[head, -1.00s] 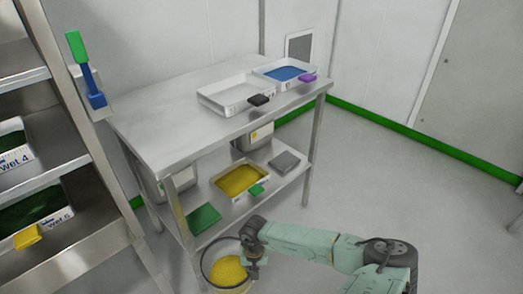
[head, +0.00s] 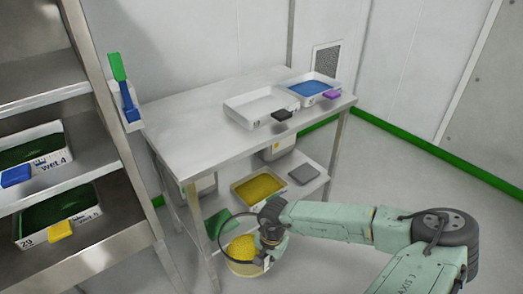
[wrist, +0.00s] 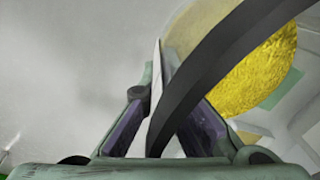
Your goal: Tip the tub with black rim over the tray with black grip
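The tub with black rim (head: 242,250) holds yellow granules and hangs low in front of the steel table. My gripper (head: 268,238) is at the tub's right side in the head view. In the wrist view, the fingers of my gripper (wrist: 168,125) close on the black rim, which passes between them; yellow granules show beyond it. The tray with black grip (head: 250,106) is white, looks empty and lies on the tabletop. Its black grip (head: 281,115) points to the front edge. The tub is below the tabletop and apart from this tray.
A tray of blue material with a purple grip (head: 313,88) stands right beside the empty tray. The table's left top (head: 185,130) is clear. The lower shelf holds a yellow-filled tray (head: 258,187) and a grey lid (head: 304,174). A rack (head: 110,180) with green-filled trays stands left.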

